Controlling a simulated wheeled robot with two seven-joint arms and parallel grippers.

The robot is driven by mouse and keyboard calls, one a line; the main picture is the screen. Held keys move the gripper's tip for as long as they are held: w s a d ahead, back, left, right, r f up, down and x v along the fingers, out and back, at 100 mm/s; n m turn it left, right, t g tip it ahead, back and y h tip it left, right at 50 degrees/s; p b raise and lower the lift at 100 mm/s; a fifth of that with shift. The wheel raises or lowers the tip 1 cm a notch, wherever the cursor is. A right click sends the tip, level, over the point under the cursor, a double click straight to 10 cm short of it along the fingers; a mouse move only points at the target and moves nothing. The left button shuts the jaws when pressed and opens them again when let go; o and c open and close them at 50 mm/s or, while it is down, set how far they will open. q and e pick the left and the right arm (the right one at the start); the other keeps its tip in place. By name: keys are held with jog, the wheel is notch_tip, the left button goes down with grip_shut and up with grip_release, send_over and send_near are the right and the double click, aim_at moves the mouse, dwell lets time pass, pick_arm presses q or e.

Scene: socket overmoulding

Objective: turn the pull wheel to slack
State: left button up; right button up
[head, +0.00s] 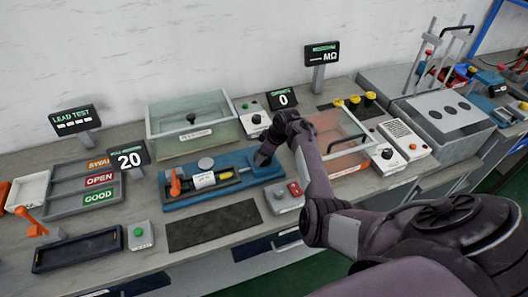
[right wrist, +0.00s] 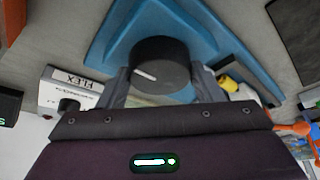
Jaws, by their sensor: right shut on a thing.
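The pull wheel (right wrist: 160,64) is a black round knob with a white mark on its face. It stands at one end of the blue fixture (right wrist: 222,35). My right gripper (right wrist: 162,86) is shut on the wheel, with a finger on each side of it. The white mark lies slightly tilted, left of the wheel's middle. In the head view, my right gripper (head: 264,158) is at the right end of the blue fixture (head: 190,202) and hides the wheel. My left gripper is not in view.
An orange lever (head: 175,183) and a grey disc (head: 205,163) are on the fixture. A grey box with red button (head: 293,189) stands close to its right front. A display (head: 282,99) reads 0. A clear-walled bin (head: 193,130) stands behind. A dark mat (head: 212,226) in front is empty.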

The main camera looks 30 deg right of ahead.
jog(key=n, duration=0.3)
jog(key=shift+w+d+g+y, duration=0.1)
jog(key=shift+d+g+y, duration=0.05)
jog(key=shift+g+y, duration=0.25)
jog(key=shift+f+n+g+b, duration=0.1)
jog(key=shift+n+g+b, duration=0.2)
jog(key=shift+n+b, duration=0.55)
jog(key=n+g+b, duration=0.1)
jog(key=n+b, duration=0.3)
jog(key=b, duration=0.2)
jog(key=n+g+b, duration=0.2)
jog(key=n+b, duration=0.2)
jog(key=b, duration=0.2)
jog(key=n+g+b, duration=0.1)
jog(key=n+b, duration=0.3)
jog(key=b, duration=0.2)
jog(key=shift+w+f+y, duration=0.15)
jog(key=shift+w+y, duration=0.15)
jog(key=shift+y, duration=0.1)
jog(key=shift+r+n+g+b, duration=0.25)
jog(key=shift+n+g+b, duration=0.25)
jog(key=shift+n+b, duration=0.45)
jog(key=o, duration=1)
jog(key=shift+c, duration=0.2)
